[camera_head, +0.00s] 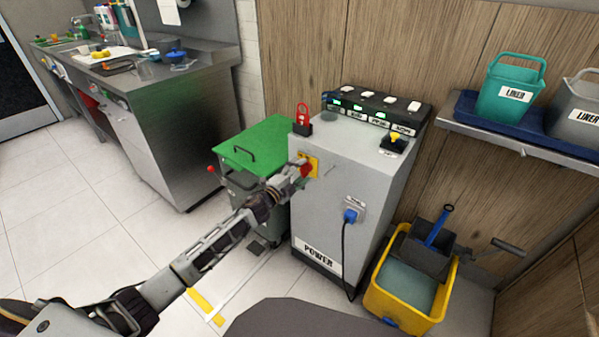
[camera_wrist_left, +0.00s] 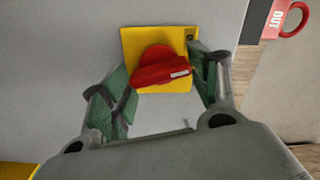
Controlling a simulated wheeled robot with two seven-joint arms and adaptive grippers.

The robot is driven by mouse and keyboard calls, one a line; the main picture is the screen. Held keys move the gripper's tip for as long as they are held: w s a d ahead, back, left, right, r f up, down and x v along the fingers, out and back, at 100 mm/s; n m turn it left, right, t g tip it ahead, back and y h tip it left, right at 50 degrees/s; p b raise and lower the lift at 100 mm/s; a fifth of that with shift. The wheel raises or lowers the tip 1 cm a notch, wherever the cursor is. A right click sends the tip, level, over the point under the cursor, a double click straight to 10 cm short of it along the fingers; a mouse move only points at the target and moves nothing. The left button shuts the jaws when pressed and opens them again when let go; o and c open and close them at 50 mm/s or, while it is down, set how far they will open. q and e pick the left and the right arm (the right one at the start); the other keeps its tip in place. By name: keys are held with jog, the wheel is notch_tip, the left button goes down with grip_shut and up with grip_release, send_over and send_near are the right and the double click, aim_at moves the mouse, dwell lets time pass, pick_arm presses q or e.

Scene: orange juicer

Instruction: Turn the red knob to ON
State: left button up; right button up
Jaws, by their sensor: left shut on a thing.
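The red knob (camera_wrist_left: 160,66) sits on a yellow plate (camera_wrist_left: 135,37) on the side of the grey power cabinet (camera_head: 326,220). In the left wrist view its handle is tilted, with a pale mark toward the right end. My left gripper (camera_wrist_left: 168,78) is around the knob, one finger on each side, and is shut on it. In the head view my left gripper (camera_head: 297,170) reaches the knob (camera_head: 307,168) and partly hides it. The ON and OFF lettering is not legible. My right gripper is not in view.
A green-lidded bin (camera_head: 257,143) stands left of the cabinet. A red lockout tag (camera_head: 302,114) and a charger row (camera_head: 375,108) are on top. A blue plug (camera_head: 350,215) with a black cable is on the front. A yellow mop bucket (camera_head: 436,298) stands at right.

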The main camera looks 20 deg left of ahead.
pick_arm(q)
jog(key=shift+m, duration=1.6)
jog(key=o, duration=1)
jog(key=shift+s, duration=0.15)
jog(key=shift+v, duration=5.85)
jog(key=shift+a, duration=0.1)
